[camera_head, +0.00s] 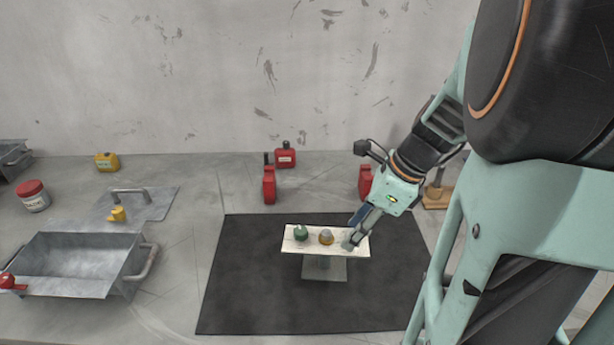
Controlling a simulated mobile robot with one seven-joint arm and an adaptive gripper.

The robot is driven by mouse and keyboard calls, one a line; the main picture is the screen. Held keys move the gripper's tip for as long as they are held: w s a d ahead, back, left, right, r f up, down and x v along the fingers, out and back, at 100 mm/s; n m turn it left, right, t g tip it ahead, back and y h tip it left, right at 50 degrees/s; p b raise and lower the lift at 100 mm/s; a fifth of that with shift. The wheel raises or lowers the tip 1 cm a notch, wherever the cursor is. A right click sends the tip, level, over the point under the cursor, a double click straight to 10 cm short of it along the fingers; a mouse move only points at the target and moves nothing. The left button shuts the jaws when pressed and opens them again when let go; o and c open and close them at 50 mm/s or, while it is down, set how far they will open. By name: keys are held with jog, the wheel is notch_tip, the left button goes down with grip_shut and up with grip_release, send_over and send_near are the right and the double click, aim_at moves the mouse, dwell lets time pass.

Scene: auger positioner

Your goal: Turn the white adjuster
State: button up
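A small pale panel (290,247) stands on a grey stand (324,270) on the dark mat. A green knob (301,233) is at its left and a yellow and grey knob (326,237) near its middle. My gripper (350,241) points down at the right end of the panel, its fingertips at or just above the panel face. The fingers cover that end. I cannot clearly make out a white adjuster; it may be hidden by the fingers. Whether the gripper is open or holds something is too small to tell.
The black mat (250,300) is otherwise clear. Red containers (269,185) stand behind it, one beside my arm (365,182). A metal tray (75,265), a lid plate (150,205), a yellow can (107,162) and a red-lidded jar (33,196) are at left.

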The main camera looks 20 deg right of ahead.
jog(key=shift+c, duration=0.4)
grip_shut()
